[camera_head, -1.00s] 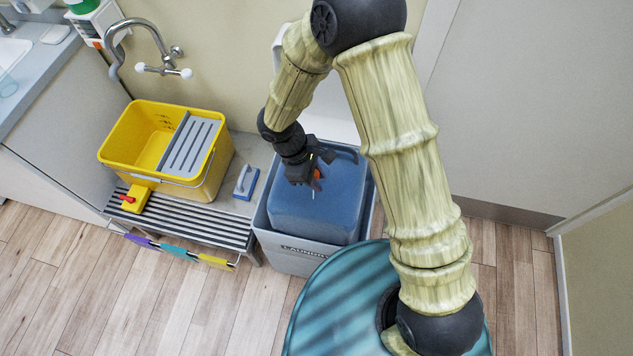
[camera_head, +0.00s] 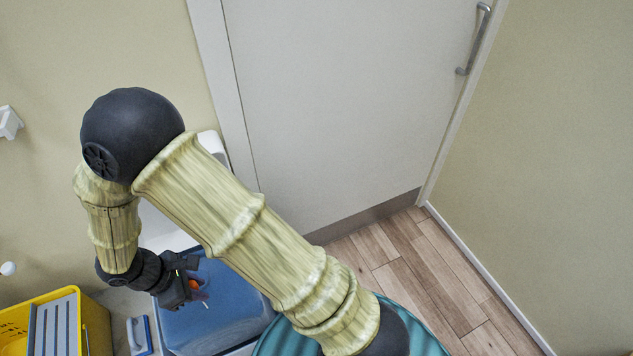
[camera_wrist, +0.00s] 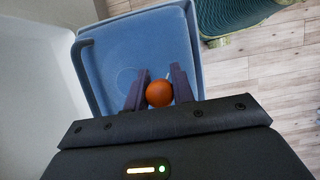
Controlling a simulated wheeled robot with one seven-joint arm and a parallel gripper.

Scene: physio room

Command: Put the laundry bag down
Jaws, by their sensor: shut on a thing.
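A yellow bucket (camera_head: 96,325) with a grey wringer and a blue-and-white brush (camera_head: 139,335) stand left of the bin. A closed door (camera_head: 340,100) fills the back. Wooden floor (camera_head: 430,270) is clear in front of the door, beside the right wall.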

